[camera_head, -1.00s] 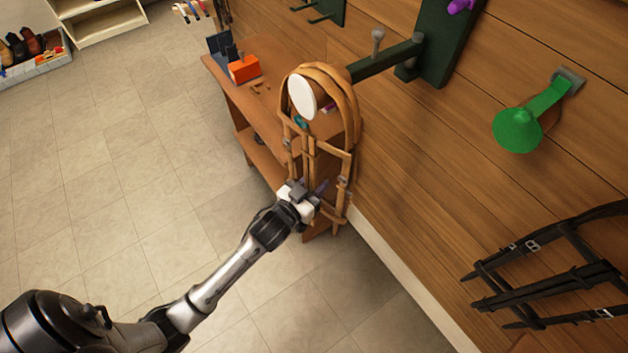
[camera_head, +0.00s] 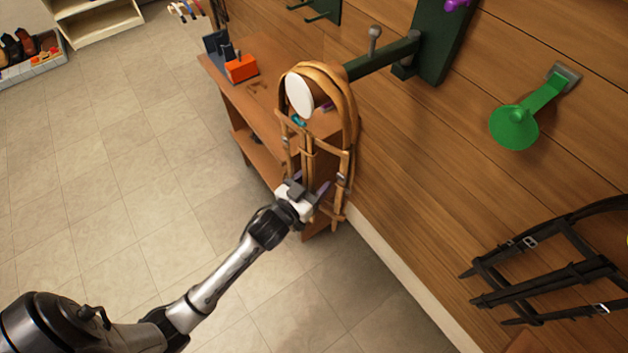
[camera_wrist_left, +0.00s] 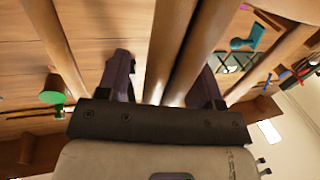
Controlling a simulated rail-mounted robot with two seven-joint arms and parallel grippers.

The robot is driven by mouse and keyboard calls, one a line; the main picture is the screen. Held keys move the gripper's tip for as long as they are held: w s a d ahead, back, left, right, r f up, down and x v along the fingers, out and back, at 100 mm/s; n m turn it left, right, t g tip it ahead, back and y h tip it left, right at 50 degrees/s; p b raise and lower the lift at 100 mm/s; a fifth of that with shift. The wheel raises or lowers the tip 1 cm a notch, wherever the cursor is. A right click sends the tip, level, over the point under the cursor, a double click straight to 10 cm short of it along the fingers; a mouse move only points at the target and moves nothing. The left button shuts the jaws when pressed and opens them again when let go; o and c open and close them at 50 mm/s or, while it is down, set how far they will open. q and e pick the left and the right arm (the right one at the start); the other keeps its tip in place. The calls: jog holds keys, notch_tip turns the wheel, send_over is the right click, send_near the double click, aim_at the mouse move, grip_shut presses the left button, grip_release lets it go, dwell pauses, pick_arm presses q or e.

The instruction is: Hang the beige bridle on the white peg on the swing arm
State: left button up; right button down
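The beige bridle (camera_head: 343,110) hangs with its top loop around the peg with the white round end (camera_head: 299,94), on the dark green swing arm (camera_head: 383,59). Its straps hang down below the peg. My left gripper (camera_head: 308,191) is at the lower straps, well below the peg. In the left wrist view its two dark purple fingers (camera_wrist_left: 164,82) stand wide apart. Two bridle straps (camera_wrist_left: 172,50) run between them, with a gap visible beside the left finger. My right gripper is not in view.
A wooden bench (camera_head: 262,88) with an orange box (camera_head: 241,68) stands behind the bridle. A green holder (camera_head: 514,127) and a black bridle (camera_head: 545,265) are on the wooden wall at right. The tiled floor (camera_head: 110,170) at left is clear.

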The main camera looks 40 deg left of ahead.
pick_arm(q)
jog(key=shift+f, duration=0.1)
jog(key=shift+s, duration=0.55)
jog(key=s, duration=0.4)
jog(key=s+p, duration=0.1)
jog(key=s, duration=0.7)
jog(key=shift+s+a, duration=0.35)
jog(key=shift+a, duration=0.05)
